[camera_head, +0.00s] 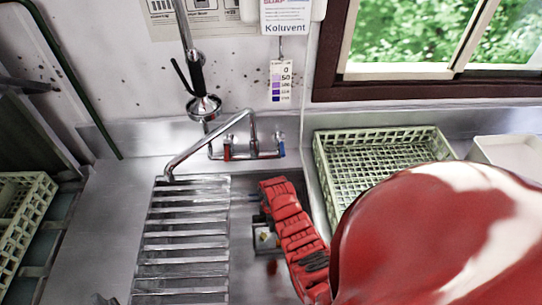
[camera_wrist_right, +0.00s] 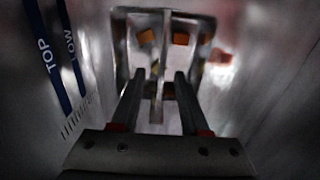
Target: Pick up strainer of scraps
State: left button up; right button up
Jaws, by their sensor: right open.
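The strainer of scraps (camera_wrist_right: 122,48) is a metal basket low in the sink, with orange scraps and a thin upright bar in its middle. In the head view, a small part of what looks like the strainer (camera_head: 266,238) shows beside my red right arm, which covers the rest. My right gripper (camera_wrist_right: 160,78) is open, pointing down at the strainer. The bar appears between its two fingers, but I cannot tell whether they touch it. In the head view my right gripper is mostly hidden by its arm.
Sink walls stand close on both sides in the wrist view, with a blue level strip (camera_wrist_right: 56,50) at left. A slatted metal rack (camera_head: 185,240) covers the sink's left part. A faucet (camera_head: 215,140) stands behind. A green crate (camera_head: 325,165) stands right.

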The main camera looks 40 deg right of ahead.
notch_tip(320, 180, down, 2)
jog(key=shift+f+b, duration=0.25)
jog(key=shift+b, duration=0.2)
jog(key=shift+r, duration=0.1)
grip_shut()
jog(key=shift+r, duration=0.1)
